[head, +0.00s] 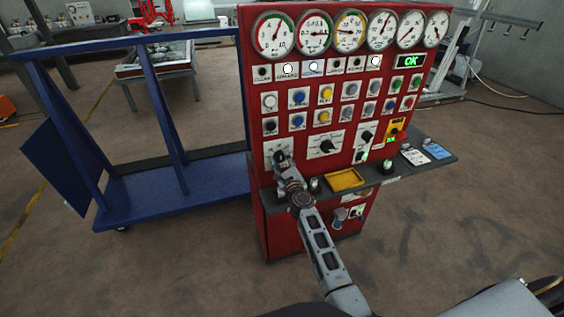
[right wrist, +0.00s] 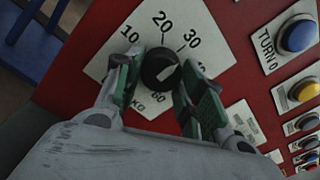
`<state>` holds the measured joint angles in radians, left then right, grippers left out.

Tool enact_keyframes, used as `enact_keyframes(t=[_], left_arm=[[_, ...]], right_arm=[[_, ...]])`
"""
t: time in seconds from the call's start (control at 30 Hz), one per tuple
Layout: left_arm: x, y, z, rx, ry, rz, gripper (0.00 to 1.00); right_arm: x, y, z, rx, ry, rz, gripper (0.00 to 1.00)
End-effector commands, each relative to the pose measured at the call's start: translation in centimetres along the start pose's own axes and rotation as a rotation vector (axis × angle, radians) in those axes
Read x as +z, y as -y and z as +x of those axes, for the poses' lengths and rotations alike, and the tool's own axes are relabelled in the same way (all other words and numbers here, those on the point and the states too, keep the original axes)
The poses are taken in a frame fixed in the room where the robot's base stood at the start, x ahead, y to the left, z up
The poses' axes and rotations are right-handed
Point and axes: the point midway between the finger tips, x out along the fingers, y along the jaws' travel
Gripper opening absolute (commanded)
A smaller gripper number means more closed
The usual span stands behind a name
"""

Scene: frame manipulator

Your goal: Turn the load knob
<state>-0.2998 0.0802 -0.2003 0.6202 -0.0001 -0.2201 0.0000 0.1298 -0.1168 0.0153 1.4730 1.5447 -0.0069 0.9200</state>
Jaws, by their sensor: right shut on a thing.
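The load knob (right wrist: 153,67) is a round black knob on a white diamond-shaped dial plate (right wrist: 205,25) with the numbers 10, 20, 30 and 60 showing. Its white mark points up and to the right in the right wrist view, to the right of the 30. My right gripper (right wrist: 160,82) is shut on the knob, one green-padded finger on each side. The right finger hides part of the scale. In the head view, my right gripper (head: 281,163) is at the lower left of the red panel (head: 247,100) and covers the knob. My left gripper is not in view.
The panel carries gauges (head: 273,35), rows of buttons (head: 298,97) and another black dial knob (head: 326,145). A narrow shelf (head: 408,170) with a yellow tray (head: 345,180) juts out below. A blue frame cart (head: 165,195) stands at the left.

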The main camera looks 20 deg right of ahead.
Motion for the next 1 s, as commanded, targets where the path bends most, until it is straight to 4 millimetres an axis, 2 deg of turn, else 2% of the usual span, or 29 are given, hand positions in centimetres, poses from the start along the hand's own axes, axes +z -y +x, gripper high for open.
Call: enact_keyframes(t=[0.1,0.13,0.3,0.77,1.0], left_arm=[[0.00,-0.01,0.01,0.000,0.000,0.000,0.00],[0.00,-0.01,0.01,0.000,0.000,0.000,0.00],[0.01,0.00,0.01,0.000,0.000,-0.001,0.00],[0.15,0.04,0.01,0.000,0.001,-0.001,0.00],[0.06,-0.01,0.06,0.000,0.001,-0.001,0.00]], right_arm=[[-0.30,-0.18,-0.10,0.003,-0.004,-0.001,0.15],[-0.30,-0.18,-0.10,0.003,-0.004,-0.001,0.41],[-0.20,-0.12,-0.07,0.002,-0.003,-0.001,0.61],[-0.05,-0.02,-0.01,0.001,0.000,-0.011,0.61],[-0.06,0.02,-0.01,0.002,0.003,-0.074,0.61]])
